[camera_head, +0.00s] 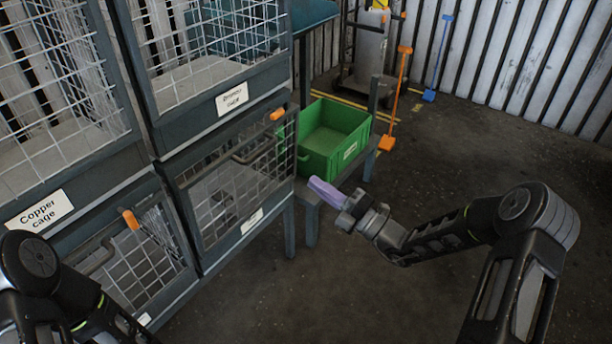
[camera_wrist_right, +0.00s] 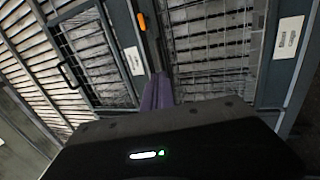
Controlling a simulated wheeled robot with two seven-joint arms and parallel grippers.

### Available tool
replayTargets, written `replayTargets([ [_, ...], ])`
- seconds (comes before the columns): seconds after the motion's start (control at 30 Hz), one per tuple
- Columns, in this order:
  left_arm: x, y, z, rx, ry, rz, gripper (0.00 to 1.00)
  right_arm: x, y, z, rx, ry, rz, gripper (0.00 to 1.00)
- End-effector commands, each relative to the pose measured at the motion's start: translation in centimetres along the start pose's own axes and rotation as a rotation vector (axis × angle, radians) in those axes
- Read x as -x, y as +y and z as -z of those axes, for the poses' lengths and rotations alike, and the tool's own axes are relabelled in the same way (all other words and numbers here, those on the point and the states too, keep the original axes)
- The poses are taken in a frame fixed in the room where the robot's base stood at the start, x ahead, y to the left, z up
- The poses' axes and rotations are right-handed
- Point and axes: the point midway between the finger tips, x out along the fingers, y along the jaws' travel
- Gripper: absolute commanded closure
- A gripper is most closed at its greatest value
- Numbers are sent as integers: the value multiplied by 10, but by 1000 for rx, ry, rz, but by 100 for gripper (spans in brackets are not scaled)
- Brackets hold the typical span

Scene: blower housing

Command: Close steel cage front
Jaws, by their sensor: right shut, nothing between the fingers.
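Two framed mesh fronts show in the lower row of cages in the head view: a right one (camera_head: 215,188) with an orange latch (camera_head: 277,115) and a dark bar handle, and a left one (camera_head: 140,262) with another orange latch (camera_head: 130,220). Their labels are too small to read, so I cannot tell which is the steel cage. I cannot tell whether the right front stands slightly ajar. My right gripper (camera_head: 327,193), with purple fingers, is shut and empty, right of the right front and apart from it. Its fingers also show in the wrist view (camera_wrist_right: 157,92). My left gripper is out of view.
A green crate (camera_head: 334,157) sits on a low stand behind my right gripper. Upper cages, one labelled "Copper cage" (camera_head: 38,212), rise at the left. Orange (camera_head: 394,100) and blue (camera_head: 436,60) long-handled tools stand at the back. The floor in front is clear.

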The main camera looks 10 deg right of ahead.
Motion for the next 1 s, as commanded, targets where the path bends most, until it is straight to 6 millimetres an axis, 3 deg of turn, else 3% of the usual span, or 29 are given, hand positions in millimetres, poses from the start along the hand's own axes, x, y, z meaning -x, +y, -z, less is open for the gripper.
replayTargets([
  [0.6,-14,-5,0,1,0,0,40,-109,-1,1,1,3,-1,100],
  [0.8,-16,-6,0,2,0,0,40,-128,-1,1,0,2,0,100],
  [1.0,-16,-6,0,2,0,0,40,-131,0,0,0,1,1,100],
])
